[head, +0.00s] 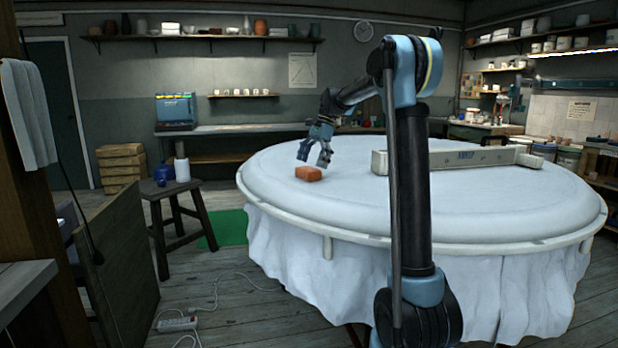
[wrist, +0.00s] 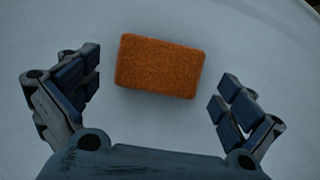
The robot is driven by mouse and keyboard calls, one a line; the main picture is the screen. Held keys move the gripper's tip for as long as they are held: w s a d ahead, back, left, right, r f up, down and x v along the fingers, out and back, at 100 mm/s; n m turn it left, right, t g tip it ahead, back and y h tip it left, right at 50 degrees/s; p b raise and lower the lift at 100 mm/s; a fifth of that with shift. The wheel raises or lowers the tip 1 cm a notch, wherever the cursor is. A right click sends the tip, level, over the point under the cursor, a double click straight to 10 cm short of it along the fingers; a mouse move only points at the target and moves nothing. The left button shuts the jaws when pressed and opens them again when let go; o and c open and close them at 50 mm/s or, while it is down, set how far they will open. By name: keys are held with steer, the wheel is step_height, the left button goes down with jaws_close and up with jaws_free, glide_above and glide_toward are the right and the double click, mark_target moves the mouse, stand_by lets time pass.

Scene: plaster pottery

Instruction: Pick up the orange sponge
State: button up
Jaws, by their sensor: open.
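The orange sponge (head: 309,174) lies flat near the left edge of the round, white-covered table (head: 290,228) in the head view. It is a small rough block, and in the wrist view the sponge (wrist: 160,66) sits slightly tilted, ahead of and between the fingers. My gripper (head: 314,164) is just above and beside the sponge. In the wrist view my gripper (wrist: 158,98) is wide open, with one finger on each side and bare cloth between each finger and the sponge. Nothing is held.
A long pale beam-like object (head: 460,158) lies across the table's right part. A dark wooden stool (head: 178,190) with a white bottle stands to the left of the table. A power strip and cable (head: 180,323) lie on the floor. The tabletop around the sponge is clear.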

mark_target(309, 168)
steer(key=shift+x, duration=1.7)
steer(key=c, duration=0.8)
steer(key=shift+r, duration=0.1)
step_height(309, 168, up, 10)
steer(key=shift+f, duration=0.1)
steer(key=shift+o, duration=1.1)
steer(key=shift+c, duration=1.4)
